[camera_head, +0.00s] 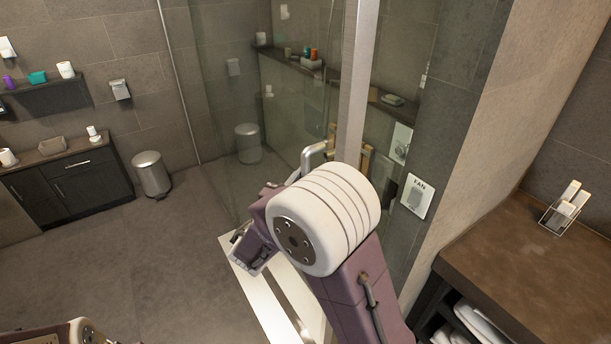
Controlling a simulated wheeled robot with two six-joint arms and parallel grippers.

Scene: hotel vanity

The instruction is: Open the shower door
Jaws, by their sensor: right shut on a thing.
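The shower door (225,85) is a clear glass panel beside a pale upright frame post (355,80). Its metal handle (314,152) shows just above my right wrist, near the post. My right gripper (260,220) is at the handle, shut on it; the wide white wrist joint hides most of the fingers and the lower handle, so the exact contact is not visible. A pale threshold strip (262,300) runs along the floor below. Only a piece of my left arm shows at the bottom left edge; its gripper is out of view.
A brown counter (540,255) with a small wire holder (566,208) is at right, beside a wall with a FAN switch plate (417,196). A dark cabinet (75,185) and metal bin (151,174) stand at the back left. The floor (150,265) left of the door is clear.

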